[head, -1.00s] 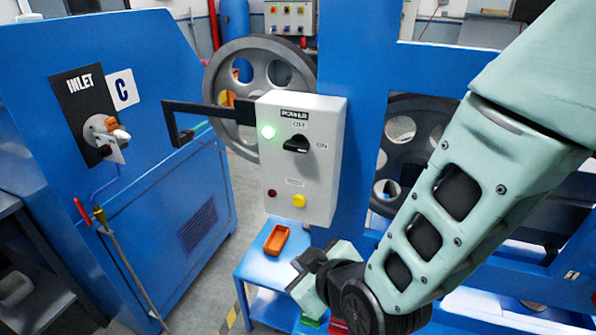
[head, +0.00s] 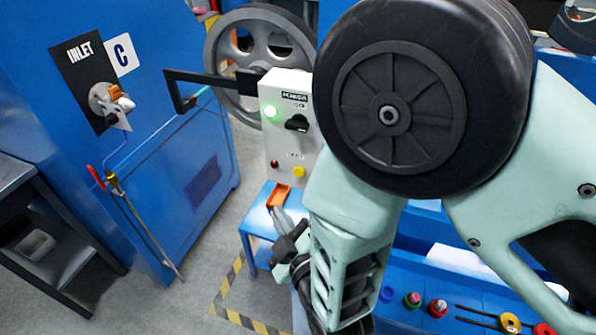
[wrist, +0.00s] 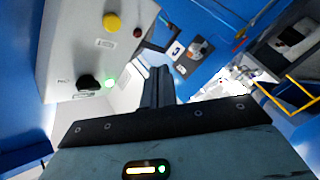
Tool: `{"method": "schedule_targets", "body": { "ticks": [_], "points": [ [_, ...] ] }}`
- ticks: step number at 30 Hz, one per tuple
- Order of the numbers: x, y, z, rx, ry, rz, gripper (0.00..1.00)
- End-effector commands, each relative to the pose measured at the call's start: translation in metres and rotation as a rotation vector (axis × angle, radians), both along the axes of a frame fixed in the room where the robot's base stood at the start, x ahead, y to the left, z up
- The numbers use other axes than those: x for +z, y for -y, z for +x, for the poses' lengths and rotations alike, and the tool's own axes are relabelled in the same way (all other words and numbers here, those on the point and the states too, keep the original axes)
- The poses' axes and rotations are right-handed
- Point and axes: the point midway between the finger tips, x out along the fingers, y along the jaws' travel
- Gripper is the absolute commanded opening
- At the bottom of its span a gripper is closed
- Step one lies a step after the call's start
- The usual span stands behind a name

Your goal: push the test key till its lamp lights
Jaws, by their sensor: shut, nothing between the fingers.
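The grey control box (head: 284,135) stands at the centre, partly hidden by my arm. The yellow test key (head: 299,171) is low on its face, and also shows in the wrist view (wrist: 112,22). A small dark red lamp (head: 274,163) beside the key looks unlit; it also shows in the wrist view (wrist: 138,32). A green lamp (head: 270,111) higher up glows, beside the black power knob (head: 297,122). My gripper (wrist: 160,75) is shut and empty. In the head view it is below the box, apart from the key.
A black bracket arm (head: 205,78) sticks out left of the box. The blue inlet cabinet (head: 165,150) is at left. Floor between cabinet and stand is clear.

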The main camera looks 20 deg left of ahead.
Motion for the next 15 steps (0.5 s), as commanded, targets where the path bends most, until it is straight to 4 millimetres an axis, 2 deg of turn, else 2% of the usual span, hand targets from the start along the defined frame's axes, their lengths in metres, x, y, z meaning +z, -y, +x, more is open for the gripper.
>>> {"method": "schedule_targets", "body": {
  "ticks": [15],
  "points": [
    [-0.001,0.005,0.065,-0.002,0.001,0.0,0.0]
  ]
}}
